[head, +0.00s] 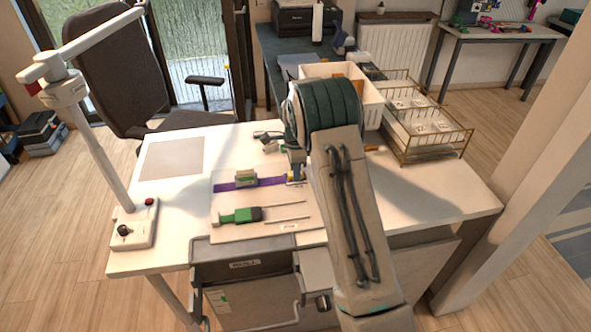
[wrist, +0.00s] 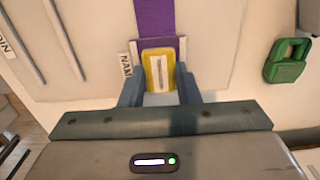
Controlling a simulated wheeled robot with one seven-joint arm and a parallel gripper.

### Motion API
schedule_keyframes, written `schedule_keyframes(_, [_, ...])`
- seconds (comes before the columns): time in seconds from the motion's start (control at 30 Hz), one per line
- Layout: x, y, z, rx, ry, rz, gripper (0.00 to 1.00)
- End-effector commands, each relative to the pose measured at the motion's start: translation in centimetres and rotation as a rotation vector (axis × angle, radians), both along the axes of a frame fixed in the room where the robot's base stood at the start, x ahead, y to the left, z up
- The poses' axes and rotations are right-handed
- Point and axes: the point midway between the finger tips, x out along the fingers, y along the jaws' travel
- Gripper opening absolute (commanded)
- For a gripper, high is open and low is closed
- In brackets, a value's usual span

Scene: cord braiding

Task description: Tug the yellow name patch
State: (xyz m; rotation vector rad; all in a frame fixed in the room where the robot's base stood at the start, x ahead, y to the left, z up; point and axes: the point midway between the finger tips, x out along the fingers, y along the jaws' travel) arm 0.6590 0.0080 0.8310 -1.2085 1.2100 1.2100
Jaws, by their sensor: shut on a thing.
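The yellow name patch (wrist: 159,72) sits at the end of a purple strap, between the two fingers of my gripper (wrist: 160,92) in the wrist view. It bears a pale label with a dark line. My gripper is shut on the patch, one finger on each side. The purple strap (head: 228,187) lies across a white board (head: 262,228) on the desk in the head view. There my gripper (head: 296,180) is at the strap's right end, and the patch shows only as a small yellow spot, mostly hidden.
A green buckle (wrist: 287,61) lies off the board in the wrist view. A white lamp stand (head: 133,225) is at the desk's left; a wire rack (head: 432,140) stands at the back right.

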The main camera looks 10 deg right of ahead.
Motion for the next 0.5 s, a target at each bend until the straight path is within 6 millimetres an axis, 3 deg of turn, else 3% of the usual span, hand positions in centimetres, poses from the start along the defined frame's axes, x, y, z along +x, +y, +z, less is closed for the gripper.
schedule_keyframes(0.37, [0.02,0.04,-0.28,0.0,-0.001,0.001,0.0])
schedule_keyframes(0.4, [0.01,0.03,-0.3,0.0,0.0,0.001,0.35])
schedule_keyframes(0.47, [0.0,0.03,-0.32,0.0,0.0,0.001,0.51])
schedule_keyframes(0.5, [0.0,0.03,-0.31,0.0,0.0,0.001,0.55])
